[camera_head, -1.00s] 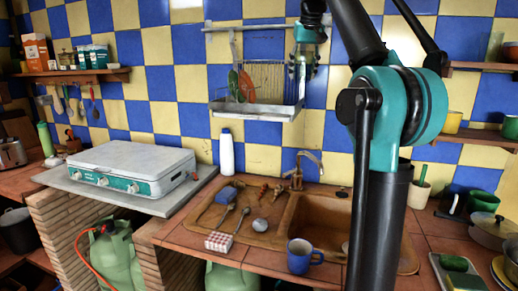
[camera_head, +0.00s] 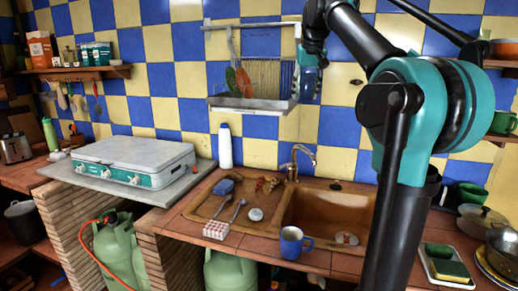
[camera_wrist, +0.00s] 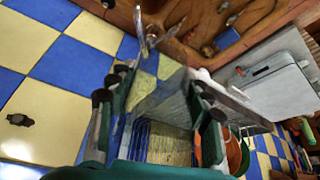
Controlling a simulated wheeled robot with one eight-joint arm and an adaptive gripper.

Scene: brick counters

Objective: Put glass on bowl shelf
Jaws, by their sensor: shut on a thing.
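My gripper (camera_head: 311,72) hangs in front of the tiled wall at the right end of the dish rack in the head view. In the wrist view my gripper (camera_wrist: 155,95) has its teal fingers closed on the two sides of a clear glass (camera_wrist: 158,88), with tiles showing through it. In the head view the glass (camera_head: 308,88) is faint and hard to tell from the tiles. A wall shelf (camera_head: 503,64) at the far right edge carries an orange bowl (camera_head: 505,49); my arm hides part of that side.
The wall dish rack (camera_head: 252,103) with plates is close to my gripper. Below are a tap (camera_head: 296,160), a sink (camera_head: 320,215) and a blue mug (camera_head: 293,243). A lower right shelf holds a green cup (camera_head: 503,122). Pots and a sponge tray crowd the right counter.

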